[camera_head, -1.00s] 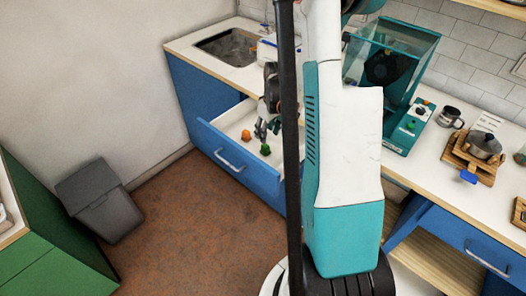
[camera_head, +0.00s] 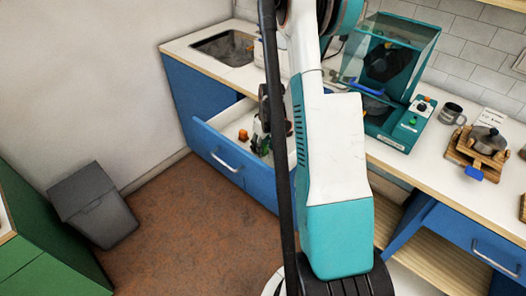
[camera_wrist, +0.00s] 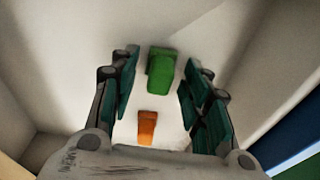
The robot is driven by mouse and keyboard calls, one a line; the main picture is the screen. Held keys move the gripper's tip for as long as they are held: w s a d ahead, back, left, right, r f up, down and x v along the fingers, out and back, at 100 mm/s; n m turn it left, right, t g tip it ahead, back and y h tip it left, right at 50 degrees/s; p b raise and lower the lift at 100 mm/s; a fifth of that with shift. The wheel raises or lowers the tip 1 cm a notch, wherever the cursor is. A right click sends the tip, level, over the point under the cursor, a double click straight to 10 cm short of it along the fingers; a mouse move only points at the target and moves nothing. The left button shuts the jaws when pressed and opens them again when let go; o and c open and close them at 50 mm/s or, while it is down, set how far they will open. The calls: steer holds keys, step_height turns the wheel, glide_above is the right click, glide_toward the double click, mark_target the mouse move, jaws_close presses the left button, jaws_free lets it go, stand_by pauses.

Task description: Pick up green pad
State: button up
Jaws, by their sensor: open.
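The green pad (camera_wrist: 161,72) lies in the open drawer, between and slightly beyond my open fingers in the wrist view. An orange pad (camera_wrist: 147,127) lies nearer the palm in that view, also between the finger lines. My gripper (camera_wrist: 158,88) is open, with dark teal fingers on either side, and no contact with the green pad shows. In the head view my gripper (camera_head: 260,144) is down in the drawer, largely covering the green pad. The orange pad (camera_head: 243,136) shows just left of it.
The blue-fronted drawer (camera_head: 226,163) is pulled out, and its pale walls surround my gripper. A sink (camera_head: 224,47) is in the counter behind. A teal machine (camera_head: 392,75) and a pot on a wooden stand (camera_head: 486,143) stand on the counter at right. A grey bin (camera_head: 95,206) stands on the floor.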

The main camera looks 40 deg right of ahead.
steer(key=c, duration=0.9)
steer(key=shift+r, duration=0.1)
step_height(320, 180, up, 20)
steer(key=p, duration=0.7)
